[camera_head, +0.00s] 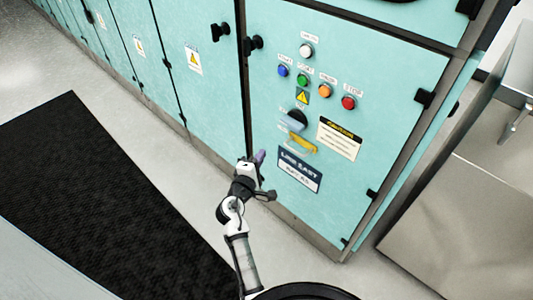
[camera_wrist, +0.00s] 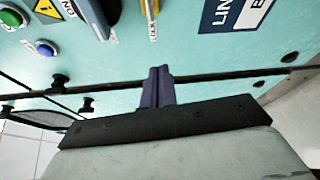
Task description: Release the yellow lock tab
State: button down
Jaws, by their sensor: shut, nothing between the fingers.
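The yellow lock tab (camera_head: 301,143) is on the teal cabinet door (camera_head: 350,95), below a dark rotary handle (camera_head: 296,119) and above the dark blue label plate. In the wrist view part of the yellow tab (camera_wrist: 149,8) shows at the top edge, beside a small "LOCK" label, and the rest is cut off. My gripper (camera_head: 260,155) is in front of the cabinet, left of and a little below the tab, and apart from it. Its purple fingers (camera_wrist: 158,73) are together with nothing between them.
White, blue, green, orange and red buttons (camera_head: 348,102) sit above the handle. A caution sign (camera_head: 339,138) is right of the tab, and a label plate (camera_head: 300,169) is below. A black mat (camera_head: 95,200) lies on the floor at left. A metal surface (camera_head: 450,215) stands at right.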

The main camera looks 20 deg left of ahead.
jog(key=w+d+p, duration=0.2)
jog(key=w+d, duration=0.1)
jog(key=w, duration=0.4)
jog(key=shift+d, duration=0.3)
jog(key=shift+r, duration=0.1)
jog(key=shift+s+d+p, duration=0.3)
jog(key=shift+d, duration=0.6)
jog(key=shift+s+d+p, duration=0.25)
jog(key=shift+d+p, duration=0.05)
jog(key=shift+d, duration=0.55)
